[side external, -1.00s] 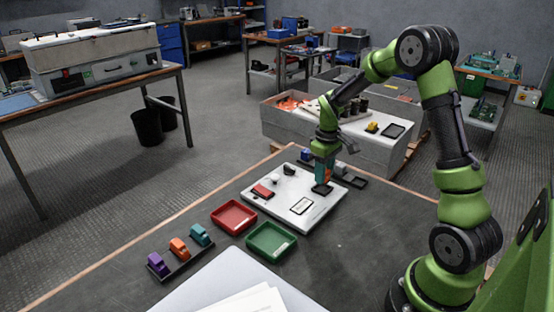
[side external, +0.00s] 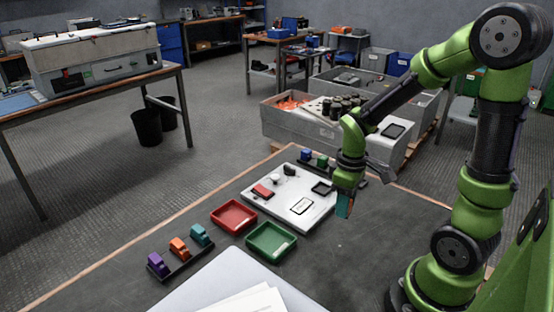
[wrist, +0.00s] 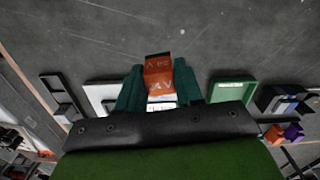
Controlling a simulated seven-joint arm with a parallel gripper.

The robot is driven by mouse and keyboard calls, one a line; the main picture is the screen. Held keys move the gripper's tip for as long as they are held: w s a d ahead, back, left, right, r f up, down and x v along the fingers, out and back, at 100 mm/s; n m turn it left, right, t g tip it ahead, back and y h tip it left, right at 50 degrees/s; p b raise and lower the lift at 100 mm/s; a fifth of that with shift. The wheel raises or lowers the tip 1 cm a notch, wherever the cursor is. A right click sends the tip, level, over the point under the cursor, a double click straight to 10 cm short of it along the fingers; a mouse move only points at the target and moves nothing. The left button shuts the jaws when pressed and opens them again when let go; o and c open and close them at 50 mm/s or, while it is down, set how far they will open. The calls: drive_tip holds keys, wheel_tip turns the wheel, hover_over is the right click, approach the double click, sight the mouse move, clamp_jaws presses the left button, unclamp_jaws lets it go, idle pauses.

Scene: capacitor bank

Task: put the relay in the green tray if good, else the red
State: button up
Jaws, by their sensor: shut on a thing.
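My gripper (side external: 343,207) is shut on an orange relay (wrist: 158,73) with pale markings, held between teal fingers in the wrist view. In the side view it hangs just past the right edge of the white test board (side external: 318,212), above the dark bench. An empty black square socket (side external: 322,188) sits on the board, beside a small screen (side external: 302,206) whose text is too small to read. The green tray (side external: 271,258) and the red tray (side external: 233,232) stand empty in front of the board. The green tray also shows in the wrist view (wrist: 233,82).
A rack with purple (side external: 158,265), orange (side external: 179,249) and teal (side external: 201,235) blocks stands at front left. Blue (side external: 305,155) and green (side external: 322,162) blocks stand behind the board. A laptop-like grey sheet with paper (side external: 250,300) lies at the front. The bench right of the green tray is clear.

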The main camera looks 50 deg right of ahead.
drive_tip(key=w+a+n, duration=0.1)
drive_tip(key=w+a, duration=0.7)
drive_tip(key=a, duration=0.2)
drive_tip(key=m, duration=0.2)
approach(271, 243)
drive_tip(key=shift+m, duration=0.3)
drive_tip(key=shift+f, duration=2.9)
drive_tip(key=shift+f, duration=0.15)
drive_tip(key=o, duration=0.7)
drive_tip(key=shift+o, duration=0.2)
